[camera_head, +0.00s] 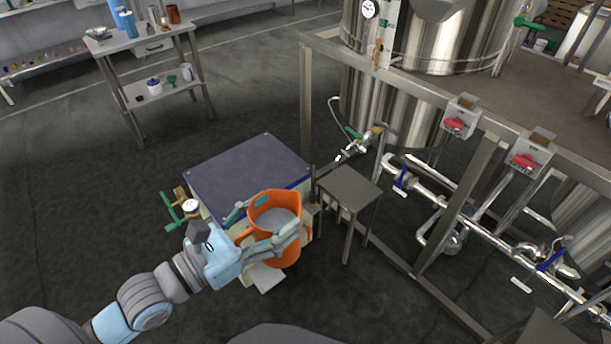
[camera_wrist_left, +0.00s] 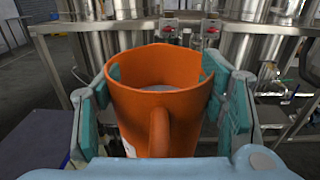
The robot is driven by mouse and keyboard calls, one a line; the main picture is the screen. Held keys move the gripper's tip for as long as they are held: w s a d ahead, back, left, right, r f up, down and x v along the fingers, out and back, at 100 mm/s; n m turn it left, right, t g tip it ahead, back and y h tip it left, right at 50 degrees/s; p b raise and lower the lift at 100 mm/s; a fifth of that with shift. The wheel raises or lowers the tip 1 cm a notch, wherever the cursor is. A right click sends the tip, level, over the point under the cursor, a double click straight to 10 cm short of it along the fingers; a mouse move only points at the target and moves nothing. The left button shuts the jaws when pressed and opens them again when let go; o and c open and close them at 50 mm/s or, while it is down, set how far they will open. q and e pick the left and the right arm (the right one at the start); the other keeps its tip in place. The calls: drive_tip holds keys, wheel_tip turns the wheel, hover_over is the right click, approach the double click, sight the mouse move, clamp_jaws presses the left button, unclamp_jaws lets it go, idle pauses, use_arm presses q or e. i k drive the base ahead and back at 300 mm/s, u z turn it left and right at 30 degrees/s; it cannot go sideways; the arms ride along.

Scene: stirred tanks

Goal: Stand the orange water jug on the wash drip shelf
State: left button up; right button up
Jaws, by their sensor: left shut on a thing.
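The orange water jug (camera_head: 278,243) is upright between the fingers of my left gripper (camera_head: 268,222), which is shut around its sides. In the left wrist view the jug (camera_wrist_left: 160,115) has its handle toward the wrist and an open top with a pale grey inside. The fingers of my left gripper (camera_wrist_left: 162,85) press on both sides of it. A small grey metal stand (camera_head: 349,186), possibly the wash drip shelf, is bare just right of the jug; I cannot tell for sure that it is the shelf. My right gripper is in neither view.
A box with a flat dark blue top (camera_head: 248,165) stands behind the jug, its top clear. A green-handled valve (camera_head: 183,212) sticks out at its left. Steel frame, pipes and tanks (camera_head: 400,120) fill the right. A workbench (camera_head: 140,40) stands back left.

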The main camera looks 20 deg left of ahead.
sight(353, 197)
drive_tip(key=u, duration=0.2)
drive_tip(key=i, duration=1.25)
drive_tip(key=z, duration=0.5)
